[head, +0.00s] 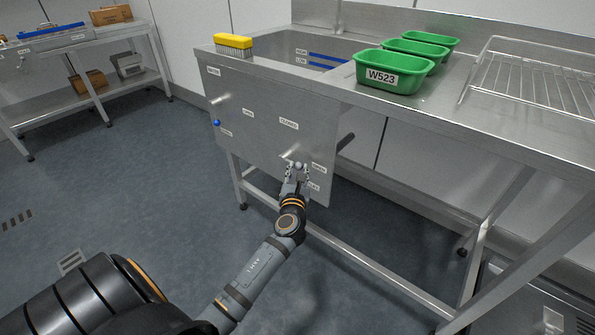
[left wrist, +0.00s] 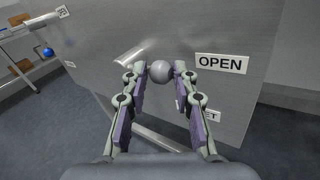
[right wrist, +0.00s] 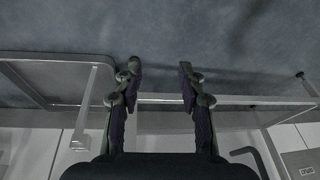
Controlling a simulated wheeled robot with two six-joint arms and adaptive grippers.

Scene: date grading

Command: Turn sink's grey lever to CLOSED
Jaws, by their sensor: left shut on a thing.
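The grey lever (head: 289,155) is on the sink's steel front panel (head: 262,108). Its round grey knob (left wrist: 161,72) is between the fingertips of my left gripper (head: 297,169). My left gripper is shut on the knob; the fingers also show in the left wrist view (left wrist: 160,75). The knob is just left of the OPEN label (left wrist: 220,63), which in the head view (head: 319,169) is to its right. The CLOSED label (head: 288,124) is above the lever. My right gripper (right wrist: 159,67) is open and empty, with floor and table frame beyond it.
Green tubs (head: 390,72), a yellow brush (head: 233,42) and a wire rack (head: 535,78) stand on top. A dark bar (head: 346,142) sticks out at the panel's right.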

